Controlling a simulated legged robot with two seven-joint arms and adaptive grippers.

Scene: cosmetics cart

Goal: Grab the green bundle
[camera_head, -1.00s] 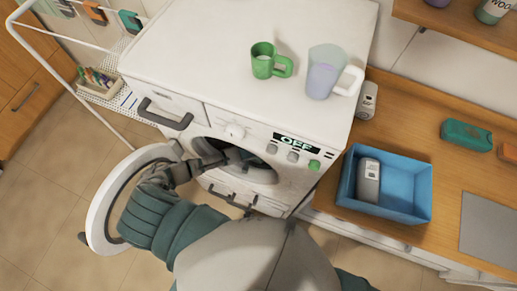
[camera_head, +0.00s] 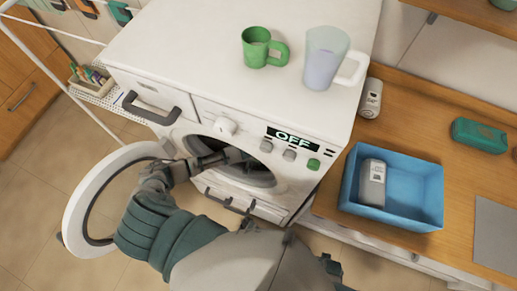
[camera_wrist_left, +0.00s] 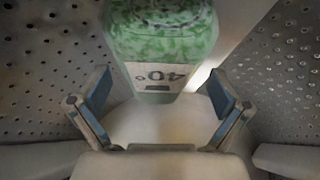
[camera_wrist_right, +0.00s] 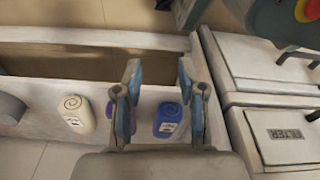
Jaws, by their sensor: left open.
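The green bundle (camera_wrist_left: 160,35) is mottled green and white, with a pale label reading 40° that appears upside down. It lies inside the metal drum in the left wrist view. My left gripper (camera_wrist_left: 160,88) is open, and the bundle is just ahead of and partly between its fingertips. In the head view, my left arm reaches through the open door of the washing machine (camera_head: 200,60); the fingers and the bundle are hidden inside the drum opening (camera_head: 245,165). My right gripper (camera_wrist_right: 160,75) is empty, its fingers apart, in front of a low drawer or shelf with bottles.
The round door (camera_head: 80,220) stands open left of my left arm. A green mug (camera_head: 256,47) and a clear pitcher (camera_head: 323,60) stand on the machine. A blue bin (camera_head: 412,190) holds a grey bottle. White (camera_wrist_right: 76,114) and blue (camera_wrist_right: 167,120) bottles lie near my right gripper.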

